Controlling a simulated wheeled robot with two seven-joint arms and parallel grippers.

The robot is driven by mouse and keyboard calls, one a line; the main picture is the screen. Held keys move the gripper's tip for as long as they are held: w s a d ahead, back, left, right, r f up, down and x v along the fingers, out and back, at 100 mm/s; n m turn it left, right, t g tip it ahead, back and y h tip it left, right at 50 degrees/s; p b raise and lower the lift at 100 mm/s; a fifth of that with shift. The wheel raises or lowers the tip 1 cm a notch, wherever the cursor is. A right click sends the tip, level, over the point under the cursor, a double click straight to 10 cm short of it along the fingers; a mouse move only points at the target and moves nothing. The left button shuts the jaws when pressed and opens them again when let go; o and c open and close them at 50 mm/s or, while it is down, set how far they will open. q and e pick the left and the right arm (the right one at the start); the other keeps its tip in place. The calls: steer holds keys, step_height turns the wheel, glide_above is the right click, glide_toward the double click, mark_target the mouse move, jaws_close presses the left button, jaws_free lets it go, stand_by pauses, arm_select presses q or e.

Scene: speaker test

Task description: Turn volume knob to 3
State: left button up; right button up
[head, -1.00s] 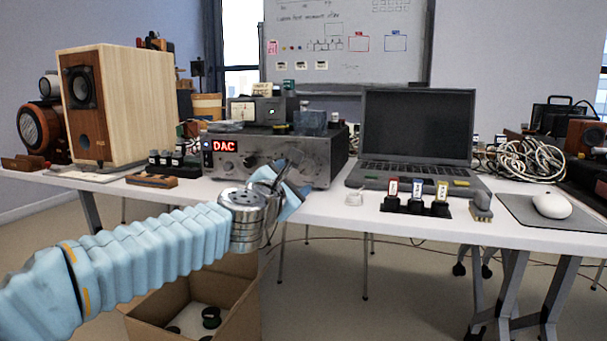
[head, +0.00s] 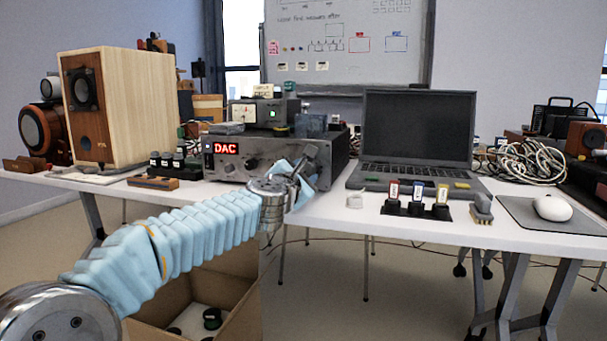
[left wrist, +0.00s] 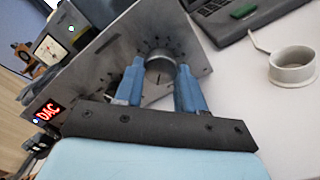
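The amplifier (head: 325,165) is a silver unit with a red DAC display, on the table in the head view. My left gripper (head: 305,168) is at the right part of its front panel. In the left wrist view the grey volume knob (left wrist: 160,66) sits on the panel, ringed by scale marks too small to read. A dark line on its face points down in the picture. The two blue fingers of my left gripper (left wrist: 160,80) are spread, one on each side of the knob. Firm contact cannot be made out. My right gripper is out of view.
A laptop (head: 418,130) stands right of the amplifier, with a white ring-like object (head: 354,200) in front. A wooden speaker (head: 125,105) stands at left. A cardboard box (head: 240,300) is below the table edge. Table space right of the amplifier is partly clear.

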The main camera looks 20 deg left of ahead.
arm_select(q)
steer(key=c, duration=0.4)
steer(key=shift+o, duration=0.2)
steer(key=m+p, duration=0.1)
steer(key=m, duration=0.2)
steer(key=shift+r+m+p, duration=0.1)
steer(key=shift+m+p, duration=0.2)
steer(key=shift+p, duration=0.05)
steer(key=m+p, duration=0.1)
steer(key=m, duration=0.2)
steer(key=shift+m, duration=0.3)
steer(key=m+p, duration=0.2)
steer(key=m, duration=0.2)
steer(key=shift+m+p, duration=1.15)
steer(key=shift+m, duration=1.15)
